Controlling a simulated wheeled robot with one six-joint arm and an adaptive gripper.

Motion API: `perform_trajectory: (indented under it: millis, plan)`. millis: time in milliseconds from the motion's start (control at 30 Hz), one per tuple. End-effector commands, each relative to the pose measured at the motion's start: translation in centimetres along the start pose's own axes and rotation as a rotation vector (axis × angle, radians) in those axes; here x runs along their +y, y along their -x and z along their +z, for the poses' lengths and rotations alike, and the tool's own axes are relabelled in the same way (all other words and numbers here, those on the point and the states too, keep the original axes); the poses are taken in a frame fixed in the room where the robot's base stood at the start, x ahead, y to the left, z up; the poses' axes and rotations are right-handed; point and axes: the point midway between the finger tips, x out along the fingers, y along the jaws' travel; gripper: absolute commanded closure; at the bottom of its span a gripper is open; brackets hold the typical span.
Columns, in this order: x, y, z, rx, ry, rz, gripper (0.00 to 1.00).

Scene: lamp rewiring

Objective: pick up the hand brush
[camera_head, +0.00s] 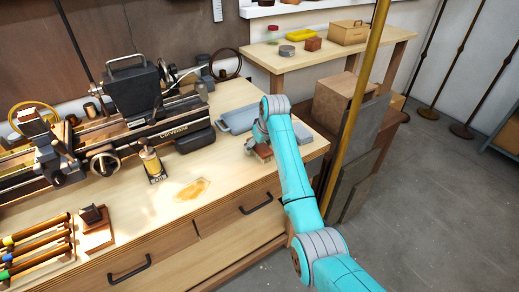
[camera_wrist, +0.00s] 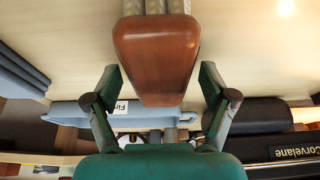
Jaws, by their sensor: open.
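The hand brush (camera_wrist: 157,50) has a reddish-brown wooden body with pale bristle tufts at the top of the wrist view. In the head view the brush (camera_head: 263,153) lies near the right part of the workbench, partly hidden by my gripper. My gripper (camera_head: 254,142) is above it at the bench. In the wrist view my gripper (camera_wrist: 157,76) is open, with one finger on each side of the brush's wooden body. Gaps show between the fingers and the wood, so it does not appear gripped.
A lathe (camera_head: 135,92) fills the bench's left and back. A brass-coloured pole (camera_head: 358,100) rises right of my arm. The bench front between is mostly clear.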

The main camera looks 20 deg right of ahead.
Motion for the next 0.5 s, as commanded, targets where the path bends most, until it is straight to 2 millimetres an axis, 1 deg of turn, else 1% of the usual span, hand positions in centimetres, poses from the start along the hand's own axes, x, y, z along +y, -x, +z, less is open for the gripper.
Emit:
perform_trajectory:
  millis: [267,300,367,400,467,500]
  plan:
    - [0.00,-0.06,0.02,0.000,0.000,0.000,0.17]
    - [0.00,-0.06,0.03,0.000,0.000,0.000,0.19]
    - [0.00,-0.06,0.02,0.000,0.000,0.000,0.34]
    - [0.00,-0.06,0.02,0.000,0.000,0.000,0.44]
    - [0.00,-0.06,0.02,0.000,0.000,0.000,0.59]
    - [0.00,-0.06,0.02,0.000,0.000,0.000,0.69]
